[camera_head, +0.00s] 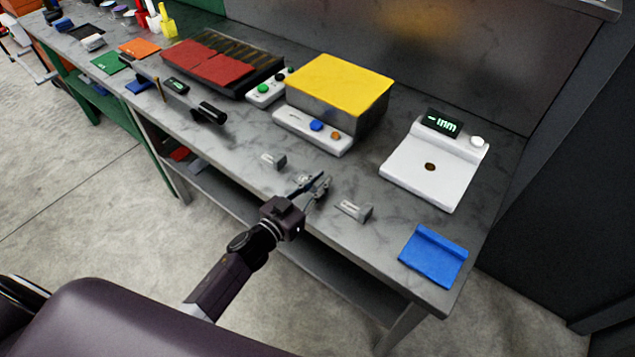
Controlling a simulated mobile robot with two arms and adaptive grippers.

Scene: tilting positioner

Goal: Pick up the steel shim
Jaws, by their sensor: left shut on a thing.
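My left gripper (312,184) reaches in from the lower left over the front part of the grey bench. It is shut on a small grey metal piece, which looks like the steel shim (323,187). The fingers hide much of the piece, so its exact shape is hard to tell. It is at or just above the bench top; I cannot tell whether it touches. My right gripper is not in view.
Small grey labelled blocks stand on either side of the gripper, one left (273,160) and one right (355,210). Behind are a yellow-topped box (338,82) and a white gauge with a display (432,165). A blue pad (433,256) lies at the front right.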

